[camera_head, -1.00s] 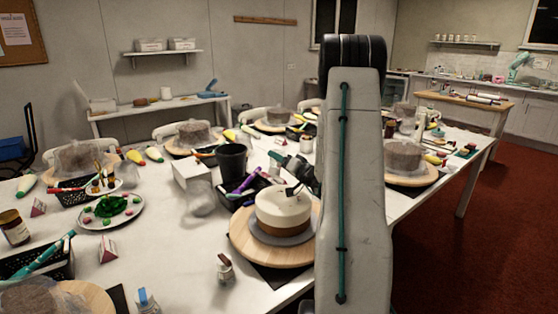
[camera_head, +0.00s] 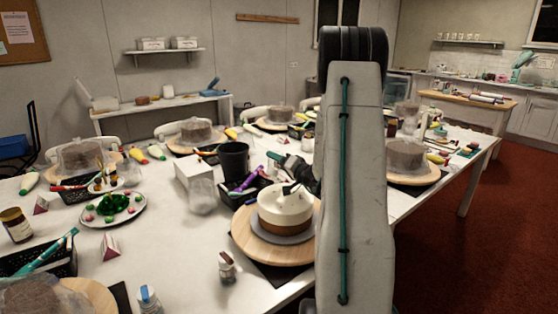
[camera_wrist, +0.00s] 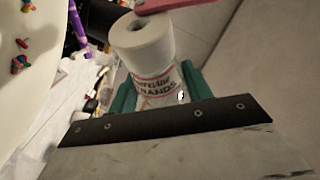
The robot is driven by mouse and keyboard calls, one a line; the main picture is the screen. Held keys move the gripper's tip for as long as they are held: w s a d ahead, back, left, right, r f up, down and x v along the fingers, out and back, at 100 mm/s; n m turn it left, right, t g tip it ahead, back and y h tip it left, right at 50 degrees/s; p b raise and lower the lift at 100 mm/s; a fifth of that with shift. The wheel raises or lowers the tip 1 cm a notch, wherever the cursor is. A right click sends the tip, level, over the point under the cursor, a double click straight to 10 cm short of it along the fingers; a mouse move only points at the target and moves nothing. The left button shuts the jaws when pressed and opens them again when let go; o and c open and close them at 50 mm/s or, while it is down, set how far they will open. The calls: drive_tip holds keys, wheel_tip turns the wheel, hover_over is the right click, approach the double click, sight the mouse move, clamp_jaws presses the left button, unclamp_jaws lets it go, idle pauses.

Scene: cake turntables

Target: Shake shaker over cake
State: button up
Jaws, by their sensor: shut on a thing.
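The cake (camera_head: 285,213), white on top and brown below, stands on a grey disc on a round wooden turntable (camera_head: 246,238) at the table's front edge. In the wrist view a pale round surface (camera_wrist: 35,110), likely the cake top, fills the left side, with small coloured bits on it. My gripper (camera_wrist: 160,92) has dark green fingers, shut around a white shaker (camera_wrist: 148,45) with a printed label and a hole in its near end. In the head view my gripper (camera_head: 292,168) is just above the cake's far side; the shaker there is too small to make out clearly.
A black cup (camera_head: 233,160), a white box (camera_head: 195,178) and a basket of purple tools (camera_head: 245,188) stand behind the cake. A small capped bottle (camera_head: 227,267) stands in front left. Other wrapped cakes crowd the table. My arm hides the right side.

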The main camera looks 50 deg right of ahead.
drive_tip(key=shift+s+a, duration=0.6)
drive_tip(key=shift+a, duration=0.05)
drive_tip(key=shift+a+r+n+t, duration=0.2)
drive_tip(key=shift+n+t, duration=0.1)
drive_tip(key=shift+n, duration=0.2)
drive_tip(key=shift+w+d+r, duration=0.15)
drive_tip(key=shift+d+r, duration=0.35)
drive_tip(key=shift+d, duration=0.05)
drive_tip(key=shift+s+a+f, duration=0.2)
drive_tip(key=shift+a+f, duration=0.35)
drive_tip(key=shift+r+n, duration=0.15)
drive_tip(key=shift+n, duration=0.15)
